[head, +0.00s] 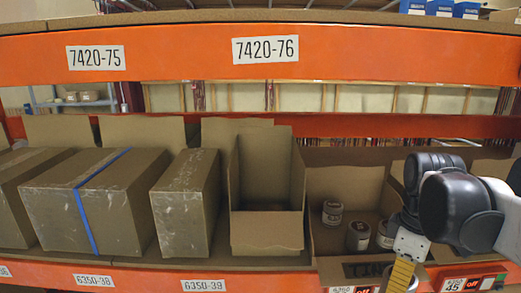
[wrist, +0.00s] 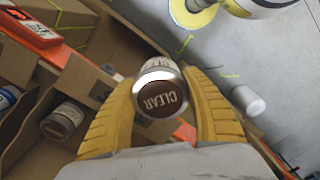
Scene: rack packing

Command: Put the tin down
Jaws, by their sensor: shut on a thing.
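My gripper (wrist: 163,84) is shut on a tin (wrist: 160,98) with a brown lid reading "CLEAR", a pale rim and a white label. Its yellow fingers press on both sides of the tin. An open cardboard box (head: 325,186) on the shelf holds a few similar tins, such as one at the left (head: 332,212) and one in the middle (head: 358,236). One boxed tin also shows in the wrist view (wrist: 62,121).
Left of the tins' box stand an open, empty-looking carton (head: 267,232) and closed brown boxes (head: 185,208), one with a blue strap (head: 85,215). An orange beam (head: 350,55) crosses above. A white cylinder (wrist: 247,100) is on the grey floor.

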